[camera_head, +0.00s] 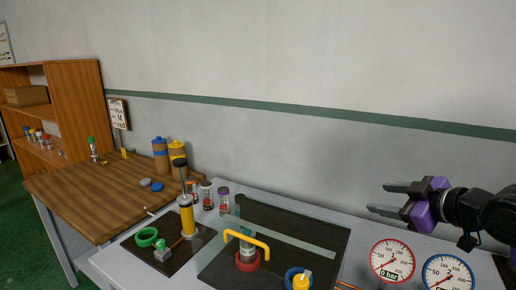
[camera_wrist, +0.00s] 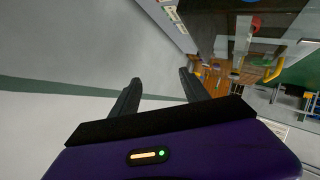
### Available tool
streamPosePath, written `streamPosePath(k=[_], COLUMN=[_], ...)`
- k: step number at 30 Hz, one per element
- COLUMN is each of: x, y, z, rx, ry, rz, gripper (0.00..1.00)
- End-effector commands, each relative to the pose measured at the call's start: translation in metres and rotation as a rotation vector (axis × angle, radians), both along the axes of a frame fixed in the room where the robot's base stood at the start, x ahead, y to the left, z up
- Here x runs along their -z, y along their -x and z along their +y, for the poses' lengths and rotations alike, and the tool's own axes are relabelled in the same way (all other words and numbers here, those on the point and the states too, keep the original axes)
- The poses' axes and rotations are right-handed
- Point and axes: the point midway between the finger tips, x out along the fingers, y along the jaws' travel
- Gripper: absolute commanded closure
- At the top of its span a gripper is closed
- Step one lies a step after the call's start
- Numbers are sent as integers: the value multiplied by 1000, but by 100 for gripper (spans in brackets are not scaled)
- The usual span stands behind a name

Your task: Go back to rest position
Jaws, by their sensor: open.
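My gripper (camera_head: 385,199) is at the right of the head view, purple with two dark grey fingers pointing left. The fingers are apart with nothing between them. It is raised above the grey bench, in front of the wall. In the wrist view the two fingers (camera_wrist: 158,88) also stand apart and empty, above the purple gripper body with a small lit display.
On the grey bench are a dark plate with a yellow handle (camera_head: 248,242), a yellow pump (camera_head: 187,216), a green ring (camera_head: 147,237) and two gauges (camera_head: 392,260). A wooden table (camera_head: 90,200) and shelf stand left. Free air surrounds my gripper.

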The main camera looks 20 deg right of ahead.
Motion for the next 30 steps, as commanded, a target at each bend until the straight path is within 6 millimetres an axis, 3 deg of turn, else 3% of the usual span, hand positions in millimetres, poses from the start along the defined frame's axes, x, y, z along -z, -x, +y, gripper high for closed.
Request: streamPosePath(k=[1, 6, 9, 13, 20, 30], x=[-13, -53, -65, -67, -38, 40], y=[-10, -22, -17, -4, 35, 116], z=[16, 45, 56, 67, 86, 130], rx=[6, 56, 94, 155, 276, 438], ry=[-66, -258, -366, -493, -664, -758], rz=[-99, -390, -526, -665, -819, -851], gripper=[46, 46, 46, 46, 46, 46])
